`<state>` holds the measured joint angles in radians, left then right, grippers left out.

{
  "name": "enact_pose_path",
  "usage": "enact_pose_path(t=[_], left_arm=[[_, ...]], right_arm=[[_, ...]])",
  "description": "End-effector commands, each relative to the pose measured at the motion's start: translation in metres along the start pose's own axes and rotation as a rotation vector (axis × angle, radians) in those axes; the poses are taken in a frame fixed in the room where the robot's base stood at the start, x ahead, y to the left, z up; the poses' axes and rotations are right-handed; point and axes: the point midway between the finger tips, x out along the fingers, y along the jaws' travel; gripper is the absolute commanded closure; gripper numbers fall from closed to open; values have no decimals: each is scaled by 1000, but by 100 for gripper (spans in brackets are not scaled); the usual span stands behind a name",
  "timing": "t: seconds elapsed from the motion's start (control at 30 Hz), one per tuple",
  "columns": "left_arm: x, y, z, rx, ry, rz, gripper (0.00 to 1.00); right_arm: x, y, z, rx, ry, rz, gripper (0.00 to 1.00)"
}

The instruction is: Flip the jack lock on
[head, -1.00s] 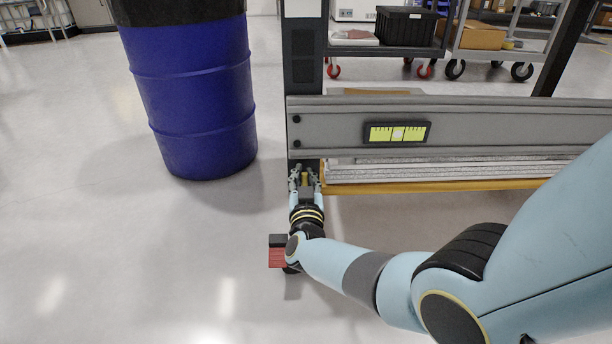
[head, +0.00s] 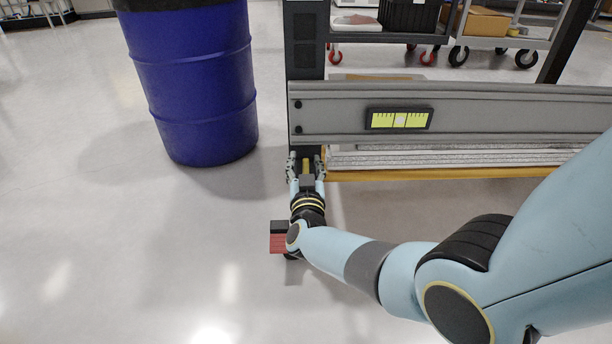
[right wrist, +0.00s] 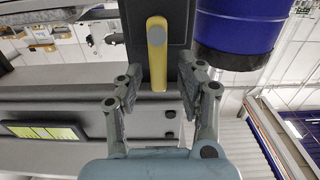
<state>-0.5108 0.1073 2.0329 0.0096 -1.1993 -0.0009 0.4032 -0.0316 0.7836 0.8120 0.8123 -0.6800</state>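The jack lock shows as a small yellow lever (right wrist: 157,55) with a grey round pivot on a dark post, in the right wrist view. In the head view the lever (head: 307,166) is a small yellow piece low on the dark post (head: 305,50). My right gripper (head: 306,162) is at the lever, with one finger on each side. In the right wrist view the right gripper (right wrist: 161,78) is open, with gaps between the lever and both fingers. Contact is not visible. My left gripper is not in view.
A grey beam (head: 500,113) with a yellow-green level gauge (head: 400,119) runs right from the post. White slabs (head: 450,156) on an orange-yellow rail lie below it. A blue drum (head: 200,100) stands left. Carts (head: 480,40) stand behind. The floor at left front is clear.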

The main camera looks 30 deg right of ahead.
Motion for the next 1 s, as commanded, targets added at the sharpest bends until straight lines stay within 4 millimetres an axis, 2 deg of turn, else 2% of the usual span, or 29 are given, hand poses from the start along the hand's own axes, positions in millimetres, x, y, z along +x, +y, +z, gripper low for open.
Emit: enact_pose_path(t=[0.3,0.5,0.7,1.0], left_arm=[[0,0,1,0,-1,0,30],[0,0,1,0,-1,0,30],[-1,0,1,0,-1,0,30],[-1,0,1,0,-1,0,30]], right_arm=[[-67,0,2,1,-5,1,62],[-102,0,2,0,-5,1,62],[-115,0,1,-1,-2,0,62],[-115,0,1,-1,-2,0,62]])
